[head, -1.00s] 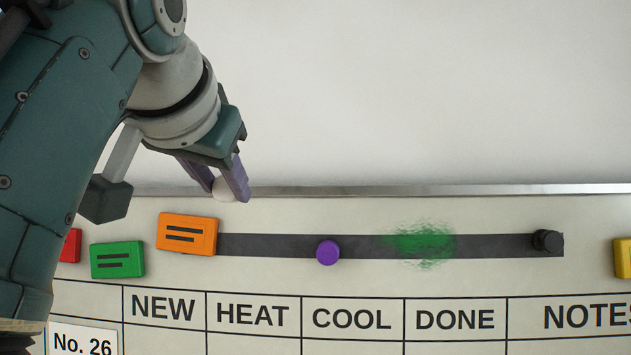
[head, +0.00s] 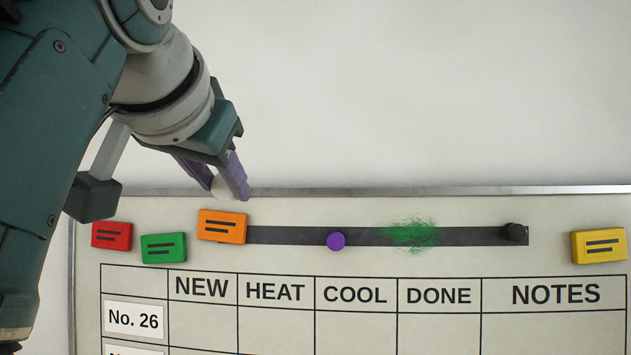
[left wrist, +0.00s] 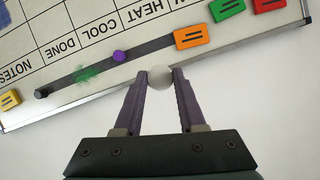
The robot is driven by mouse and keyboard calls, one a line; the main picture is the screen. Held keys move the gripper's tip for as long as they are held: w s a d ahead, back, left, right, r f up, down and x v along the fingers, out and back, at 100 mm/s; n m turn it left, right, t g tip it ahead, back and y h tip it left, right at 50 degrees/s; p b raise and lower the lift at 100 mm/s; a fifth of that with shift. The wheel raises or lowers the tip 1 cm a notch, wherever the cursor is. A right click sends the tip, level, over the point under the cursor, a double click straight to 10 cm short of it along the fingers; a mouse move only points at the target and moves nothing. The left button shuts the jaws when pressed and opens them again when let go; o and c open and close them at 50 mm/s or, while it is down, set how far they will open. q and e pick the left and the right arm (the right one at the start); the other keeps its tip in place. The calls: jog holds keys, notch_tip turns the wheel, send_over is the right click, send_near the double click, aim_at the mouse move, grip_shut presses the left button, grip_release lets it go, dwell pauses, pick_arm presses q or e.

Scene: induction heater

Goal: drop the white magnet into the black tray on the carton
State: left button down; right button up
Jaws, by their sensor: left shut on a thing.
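The white magnet (left wrist: 160,78) is a small pale round piece between the purple fingertips of my left gripper (left wrist: 161,76). It also shows in the head view (head: 222,187), partly hidden by a finger. My left gripper (head: 231,186) is shut on it, in front of the board's top edge and above the orange magnet in the picture. The black tray and the carton are in neither view. My right gripper is not in view.
The whiteboard (head: 480,258) has a metal top edge. On it are a dark strip (head: 280,236) with a purple magnet (head: 336,241) and a black magnet (head: 515,232), a green smear, and red, green, orange (head: 222,227) and yellow (head: 599,246) blocks. The wall above is bare.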

aim_at(222, 199)
pick_arm(q)
jog(key=shift+s+a, duration=0.15)
jog(key=shift+s, duration=1.8)
